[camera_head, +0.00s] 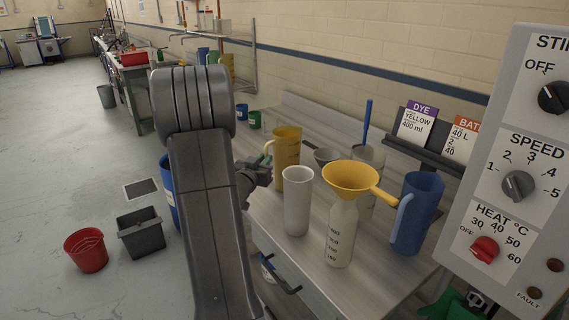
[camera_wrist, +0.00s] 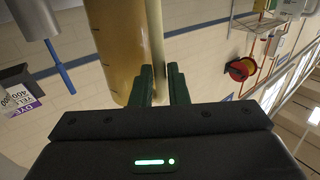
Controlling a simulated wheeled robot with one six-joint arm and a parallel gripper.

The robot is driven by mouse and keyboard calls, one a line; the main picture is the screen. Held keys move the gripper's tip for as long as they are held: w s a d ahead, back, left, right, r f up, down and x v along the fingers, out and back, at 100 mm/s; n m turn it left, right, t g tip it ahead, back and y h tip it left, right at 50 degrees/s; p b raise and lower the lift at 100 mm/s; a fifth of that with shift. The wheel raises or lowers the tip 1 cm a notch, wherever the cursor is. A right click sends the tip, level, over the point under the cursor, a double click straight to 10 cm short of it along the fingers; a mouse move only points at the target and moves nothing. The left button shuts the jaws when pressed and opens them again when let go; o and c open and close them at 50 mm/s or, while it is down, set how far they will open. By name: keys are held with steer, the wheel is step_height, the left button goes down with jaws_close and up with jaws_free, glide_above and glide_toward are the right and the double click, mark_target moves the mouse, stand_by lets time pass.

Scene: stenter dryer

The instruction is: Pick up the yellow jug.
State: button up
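The yellow jug (camera_head: 287,147) stands upright on the bench, behind the white cup, with its handle side toward my gripper. My gripper (camera_head: 266,160) is at the jug's left side, partly hidden by my arm. In the wrist view the jug's yellow wall (camera_wrist: 118,45) fills the upper middle. Its handle strip (camera_wrist: 155,35) runs down toward the gap between the two green fingers of my gripper (camera_wrist: 162,78). The fingers are a narrow gap apart, one on each side of the handle. I cannot tell whether they press on it.
A white cup (camera_head: 297,205), a bottle (camera_head: 341,235) with a yellow funnel (camera_head: 350,177) and a blue jug (camera_head: 415,215) stand nearby. The control panel (camera_head: 515,150) rises at right. A grey bin (camera_head: 141,235) and red bucket (camera_head: 86,252) are on the floor.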

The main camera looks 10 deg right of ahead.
jaws_close()
step_height(320, 180, up, 10)
steer(key=shift+p, duration=0.4)
steer(key=shift+r, duration=0.2)
